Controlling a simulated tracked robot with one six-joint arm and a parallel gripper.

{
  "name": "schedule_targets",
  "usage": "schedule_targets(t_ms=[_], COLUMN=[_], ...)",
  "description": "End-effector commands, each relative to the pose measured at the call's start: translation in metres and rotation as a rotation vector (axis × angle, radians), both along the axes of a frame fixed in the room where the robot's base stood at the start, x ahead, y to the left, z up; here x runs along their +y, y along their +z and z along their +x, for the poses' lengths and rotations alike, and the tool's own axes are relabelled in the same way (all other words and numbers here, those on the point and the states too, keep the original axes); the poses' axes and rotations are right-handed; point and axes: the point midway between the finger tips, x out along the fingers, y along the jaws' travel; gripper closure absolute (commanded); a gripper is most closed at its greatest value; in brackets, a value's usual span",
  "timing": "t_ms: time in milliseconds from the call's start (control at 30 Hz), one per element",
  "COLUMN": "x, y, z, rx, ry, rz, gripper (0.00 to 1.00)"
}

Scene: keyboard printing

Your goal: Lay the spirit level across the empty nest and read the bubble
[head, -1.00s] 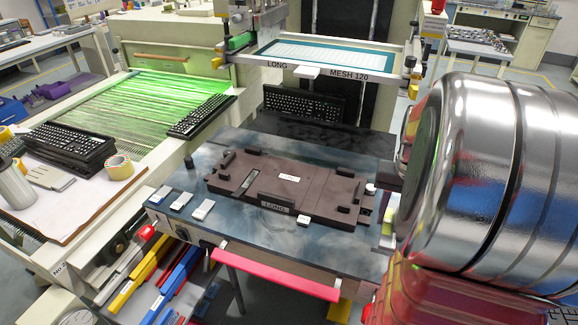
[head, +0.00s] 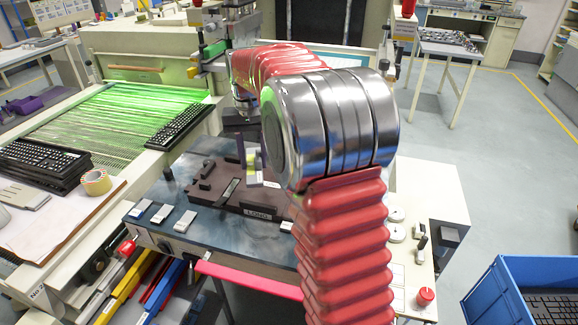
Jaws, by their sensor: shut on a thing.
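The dark brown nest (head: 205,185), marked LONG, lies on the blue-grey printing table with no keyboard in the part that shows. My arm hides its right side. A narrow framed strip (head: 229,190) shows in its left half. My gripper (head: 251,168) points down over the middle of the nest, its jaws shut. A small yellowish piece (head: 253,179) shows at the fingertips; it looks like the spirit level, but its shape and bubble are too small to read. I cannot tell whether it touches the nest.
Several pale blocks (head: 163,213) line the table's front left, above a pink-red bar (head: 248,280). The screen frame stands behind, partly hidden by my arm. A green-lit dryer belt (head: 95,125) with a keyboard (head: 178,127) is at left. A blue crate (head: 500,290) stands lower right.

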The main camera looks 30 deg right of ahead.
Motion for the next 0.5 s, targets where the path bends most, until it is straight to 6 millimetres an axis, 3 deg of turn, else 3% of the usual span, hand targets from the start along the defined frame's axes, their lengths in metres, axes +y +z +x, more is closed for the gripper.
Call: schedule_targets(t_ms=[100,300,500], x=[0.045,0.110,0.137], y=[0.006,0.015,0.018], z=[0.028,0.057,0.066], rx=[-0.002,-0.001,-0.001], ry=[0.056,0.124,0.149], rz=[-0.001,0.000,0.000], gripper=[1.00,1.00,1.00])
